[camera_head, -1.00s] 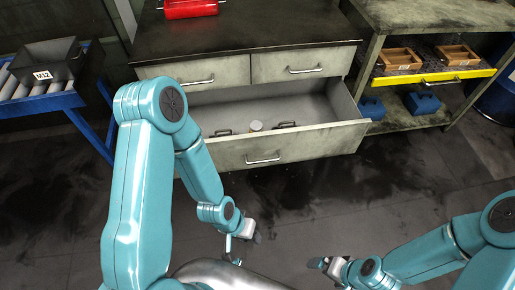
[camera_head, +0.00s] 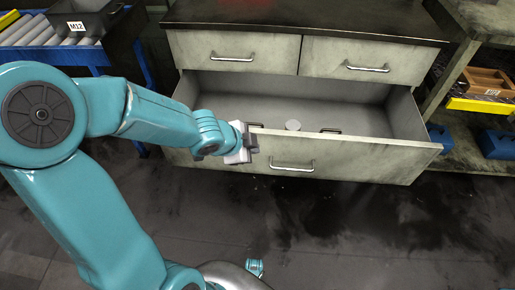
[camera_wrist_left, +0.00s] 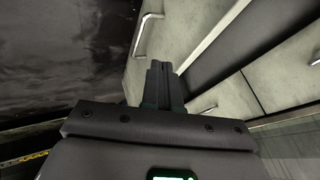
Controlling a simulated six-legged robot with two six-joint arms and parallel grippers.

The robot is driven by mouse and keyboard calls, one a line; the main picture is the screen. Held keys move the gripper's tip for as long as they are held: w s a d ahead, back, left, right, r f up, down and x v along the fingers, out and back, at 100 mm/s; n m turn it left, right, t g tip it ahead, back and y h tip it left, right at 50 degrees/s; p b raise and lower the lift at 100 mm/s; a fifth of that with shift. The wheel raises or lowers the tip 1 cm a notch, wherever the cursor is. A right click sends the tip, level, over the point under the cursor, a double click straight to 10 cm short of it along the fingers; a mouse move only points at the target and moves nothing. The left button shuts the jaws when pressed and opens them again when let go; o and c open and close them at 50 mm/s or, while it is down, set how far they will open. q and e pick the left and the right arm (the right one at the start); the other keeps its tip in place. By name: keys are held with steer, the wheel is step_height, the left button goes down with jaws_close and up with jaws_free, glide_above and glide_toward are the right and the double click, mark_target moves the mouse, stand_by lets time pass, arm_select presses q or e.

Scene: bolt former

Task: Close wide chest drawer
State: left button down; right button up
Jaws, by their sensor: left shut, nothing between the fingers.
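The wide chest drawer (camera_head: 370,162) stands pulled out below two shut smaller drawers. Its front has a metal bar handle (camera_head: 292,167), and its inside is open to view. My left gripper (camera_head: 253,144) is at the drawer's front panel, left of the handle. Its fingers are shut and empty. In the left wrist view the shut fingers (camera_wrist_left: 160,82) lie over the pale drawer front (camera_wrist_left: 180,38), with a handle (camera_wrist_left: 147,36) just beyond them. I cannot tell whether the fingers touch the panel. My right gripper is out of view.
A blue roller stand with an M12 bin (camera_head: 88,20) is at the left. A shelf with a wooden box (camera_head: 487,82) and blue bins (camera_head: 497,144) is at the right.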

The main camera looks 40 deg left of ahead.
mark_target(271, 144)
arm_select(q)
steer(key=w+f, duration=0.2)
steer(key=w+f+b, duration=0.1)
steer(key=w, duration=0.1)
steer(key=w+a+f+b, duration=0.1)
steer(key=w+f, duration=0.1)
steer(key=shift+w+f, duration=0.3)
steer(key=shift+w+a+f, duration=0.2)
steer(key=shift+w+a, duration=0.05)
steer(key=shift+w, duration=0.2)
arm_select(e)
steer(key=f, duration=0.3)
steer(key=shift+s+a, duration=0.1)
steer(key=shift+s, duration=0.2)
arm_select(q)
steer(key=shift+w, duration=0.15)
